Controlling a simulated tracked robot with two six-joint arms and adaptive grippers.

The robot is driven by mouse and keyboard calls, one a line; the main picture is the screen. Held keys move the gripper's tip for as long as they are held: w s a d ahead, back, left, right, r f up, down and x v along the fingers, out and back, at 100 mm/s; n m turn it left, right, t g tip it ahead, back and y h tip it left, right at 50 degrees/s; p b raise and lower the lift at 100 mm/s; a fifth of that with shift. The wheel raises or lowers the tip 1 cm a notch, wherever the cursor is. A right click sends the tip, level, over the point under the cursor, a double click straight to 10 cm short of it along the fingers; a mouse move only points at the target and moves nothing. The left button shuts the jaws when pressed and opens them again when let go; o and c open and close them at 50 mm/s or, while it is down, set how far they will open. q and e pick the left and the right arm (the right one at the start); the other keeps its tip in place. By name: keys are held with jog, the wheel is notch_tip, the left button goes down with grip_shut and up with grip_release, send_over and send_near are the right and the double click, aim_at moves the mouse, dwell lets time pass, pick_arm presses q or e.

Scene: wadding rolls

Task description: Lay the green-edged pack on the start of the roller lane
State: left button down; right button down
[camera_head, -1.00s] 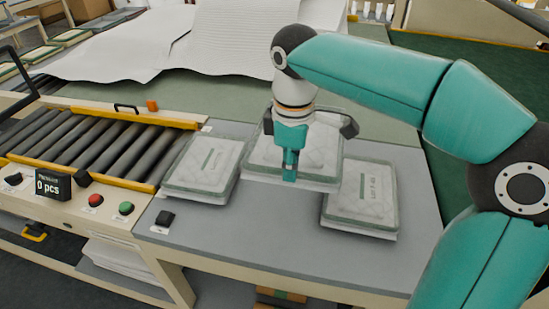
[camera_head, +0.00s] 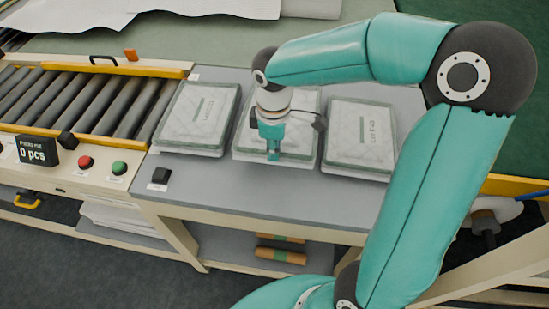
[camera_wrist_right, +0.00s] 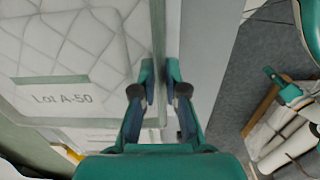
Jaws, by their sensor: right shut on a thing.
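Three pale quilted packs lie in a row in the head view: a left pack (camera_head: 185,130), a middle pack (camera_head: 303,130) and a right pack (camera_head: 350,150). All show greyish-green edging, so I cannot single one out by its edge. My right gripper (camera_head: 273,154) points down at the front edge of the middle pack and is shut on it. In the wrist view the fingers (camera_wrist_right: 161,85) straddle the edge of a pack (camera_wrist_right: 75,55) labelled "Lot A-50". I cannot tell whether it is lifted. The roller lane (camera_head: 90,104) is left of the packs. My left gripper is out of view.
The grey table (camera_head: 240,195) has bare room along its front. A small black block (camera_head: 160,176) sits at its front left. The counter (camera_head: 37,150) reads 0 pcs, beside red (camera_head: 86,162) and green (camera_head: 119,168) buttons. Yellow rails (camera_head: 110,67) edge the lane.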

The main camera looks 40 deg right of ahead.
aim_at(274, 163)
jog(key=shift+f, duration=2.5)
jog(key=shift+f, duration=0.2)
jog(key=c, duration=1.2)
grip_release()
jog(key=shift+r, duration=0.2)
